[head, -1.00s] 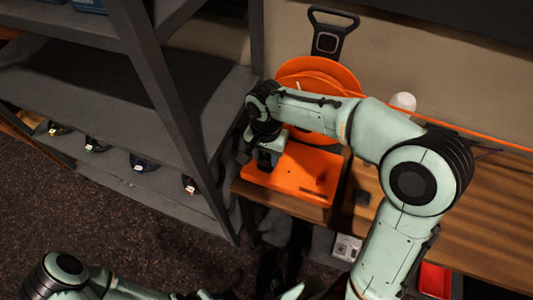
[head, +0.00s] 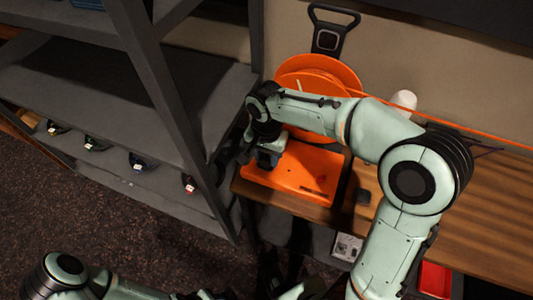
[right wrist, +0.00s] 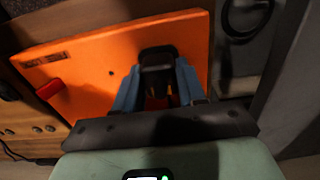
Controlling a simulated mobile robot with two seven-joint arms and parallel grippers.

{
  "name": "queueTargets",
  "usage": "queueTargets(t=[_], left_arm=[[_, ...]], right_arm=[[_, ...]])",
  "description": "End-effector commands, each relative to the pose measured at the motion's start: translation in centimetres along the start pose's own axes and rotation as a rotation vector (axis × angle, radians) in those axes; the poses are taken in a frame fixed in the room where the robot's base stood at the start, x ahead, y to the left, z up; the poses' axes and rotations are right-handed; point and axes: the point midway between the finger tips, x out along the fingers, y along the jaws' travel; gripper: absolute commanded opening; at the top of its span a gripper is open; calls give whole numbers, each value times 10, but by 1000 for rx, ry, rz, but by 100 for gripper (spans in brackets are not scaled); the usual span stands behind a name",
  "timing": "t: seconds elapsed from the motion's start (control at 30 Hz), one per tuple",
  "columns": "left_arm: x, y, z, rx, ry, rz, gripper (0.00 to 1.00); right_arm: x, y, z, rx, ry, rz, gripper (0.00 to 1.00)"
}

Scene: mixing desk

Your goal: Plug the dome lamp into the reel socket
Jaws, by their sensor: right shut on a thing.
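My right gripper (head: 268,160) reaches down at the near left of the orange reel (head: 335,72), over its flat orange base (head: 322,168). In the right wrist view its two blue fingers (right wrist: 156,92) are shut on a black plug (right wrist: 158,58), held at the edge of the orange base panel (right wrist: 100,65). Whether the plug sits in a socket cannot be told; the socket is hidden behind the plug and fingers. A white rounded thing (head: 404,99), perhaps the dome lamp, stands behind my right arm. My left arm shows at the bottom left; its gripper is not distinguishable.
A grey shelf rack (head: 160,105) stands close to the left of the reel. An orange cable (head: 460,124) runs along the wall. The wooden desk (head: 480,195) is clear at right.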

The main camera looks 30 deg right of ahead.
Motion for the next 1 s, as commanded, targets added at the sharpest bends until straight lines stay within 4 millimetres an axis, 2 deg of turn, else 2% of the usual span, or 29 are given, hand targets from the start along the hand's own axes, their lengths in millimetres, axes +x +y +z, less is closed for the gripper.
queueTargets(t=[0.17,0.2,0.27,0.53,0.67,0.77,1.0], left_arm=[[3,-1,0,0,-1,0,45],[2,-1,0,0,-1,0,45],[2,-1,0,0,-1,0,45],[2,-1,0,0,-1,0,45],[1,0,0,0,0,0,45],[-2,1,0,0,1,0,45],[-12,5,-2,2,5,2,45]], right_arm=[[4,0,0,0,0,0,0],[4,0,0,0,0,0,53],[3,0,0,0,0,0,70],[3,0,0,0,0,0,70],[-5,-1,0,0,2,-3,70],[-21,-1,0,0,2,-5,70],[-76,-1,-1,0,2,-5,70]])
